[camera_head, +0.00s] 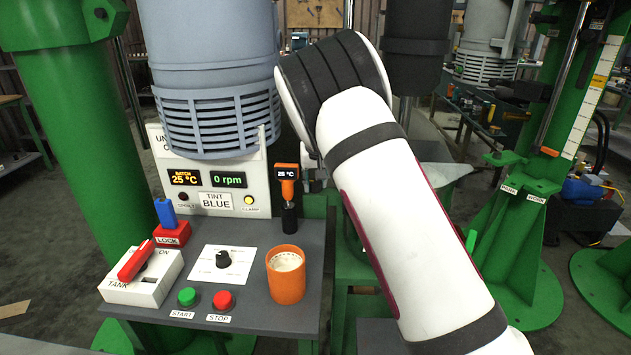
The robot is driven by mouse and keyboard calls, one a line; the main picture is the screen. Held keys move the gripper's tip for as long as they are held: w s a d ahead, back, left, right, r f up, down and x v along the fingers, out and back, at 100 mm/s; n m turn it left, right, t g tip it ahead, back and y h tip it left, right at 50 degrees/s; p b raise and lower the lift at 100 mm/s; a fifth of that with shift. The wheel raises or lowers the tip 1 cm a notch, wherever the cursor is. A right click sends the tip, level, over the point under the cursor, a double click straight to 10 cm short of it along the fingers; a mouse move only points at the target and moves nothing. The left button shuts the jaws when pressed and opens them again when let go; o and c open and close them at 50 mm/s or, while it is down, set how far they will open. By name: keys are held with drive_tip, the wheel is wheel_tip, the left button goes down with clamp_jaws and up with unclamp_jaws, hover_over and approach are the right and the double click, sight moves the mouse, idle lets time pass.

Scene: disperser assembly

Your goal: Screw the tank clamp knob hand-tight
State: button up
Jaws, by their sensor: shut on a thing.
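The tank clamp knob is not visible; my white arm (385,185) crosses the right of centre and hides what lies behind it. A yellow lamp (249,200) above the label CLAMP appears lit on the control panel (200,150). A small grey part shows at the arm's left edge beside the orange thermometer, but I cannot tell what it is.
A grey shelf (250,240) carries a TANK switch box (142,275) with a red lever, a blue-and-red lock (168,220), a dial (223,258), START and STOP buttons and an orange cup (286,275). An orange thermometer (287,172) stands behind. Green columns (75,120) flank the station.

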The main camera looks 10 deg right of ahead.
drive_tip(key=m+h, duration=0.1)
drive_tip(key=m, duration=0.1)
drive_tip(key=shift+a+f+m+b, duration=0.1)
drive_tip(key=shift+a+m+b, duration=0.05)
drive_tip(key=shift+m+b, duration=0.2)
drive_tip(key=shift+m+g+h+b, duration=0.3)
drive_tip(key=shift+m, duration=0.55)
drive_tip(key=o, duration=1.1)
drive_tip(key=shift+o, duration=0.2)
drive_tip(key=v, duration=1.2)
